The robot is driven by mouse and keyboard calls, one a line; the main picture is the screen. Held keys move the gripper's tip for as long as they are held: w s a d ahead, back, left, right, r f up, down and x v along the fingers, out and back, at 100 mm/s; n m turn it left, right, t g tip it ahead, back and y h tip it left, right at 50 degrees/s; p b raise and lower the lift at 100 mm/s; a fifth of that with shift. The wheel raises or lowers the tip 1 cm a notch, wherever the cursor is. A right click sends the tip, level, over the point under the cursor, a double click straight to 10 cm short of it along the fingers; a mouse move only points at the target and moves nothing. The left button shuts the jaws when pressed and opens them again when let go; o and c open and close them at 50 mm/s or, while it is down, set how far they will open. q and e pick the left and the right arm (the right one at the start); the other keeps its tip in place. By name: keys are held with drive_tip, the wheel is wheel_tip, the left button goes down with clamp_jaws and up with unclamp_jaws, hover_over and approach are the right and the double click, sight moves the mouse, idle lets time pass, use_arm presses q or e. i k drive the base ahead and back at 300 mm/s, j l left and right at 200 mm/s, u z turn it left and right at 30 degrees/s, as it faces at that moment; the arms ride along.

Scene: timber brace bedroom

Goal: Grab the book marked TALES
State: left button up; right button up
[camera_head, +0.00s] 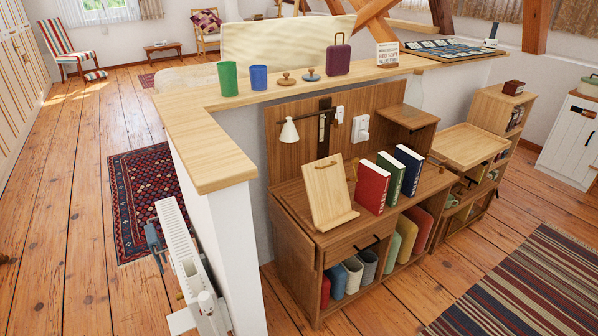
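Three books stand upright and slightly fanned on top of the wooden cabinet (345,238): a red book (372,188), a green book (391,173) and a dark blue book (408,169). They have pale lettering, but it is too small to read, so I cannot tell which one is marked TALES. The red book is nearest, the dark blue one furthest right. Neither of my grippers is in view, and nothing is touching the books.
A wooden stand (328,193) leans left of the books, and a white lamp (289,132) hangs behind. A ledge (205,150) carries cups and a purple case (339,57). A radiator (180,250) stands at left. Floor before the cabinet is open, with a striped rug (535,285).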

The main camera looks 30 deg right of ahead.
sight(371, 189)
drive_tip(key=z, duration=1.35)
drive_tip(key=i+l+u, duration=0.1)
drive_tip(key=i+l, duration=0.35)
drive_tip(key=i+l+u, duration=0.1)
drive_tip(key=i+l, duration=0.3)
drive_tip(key=l, duration=0.2)
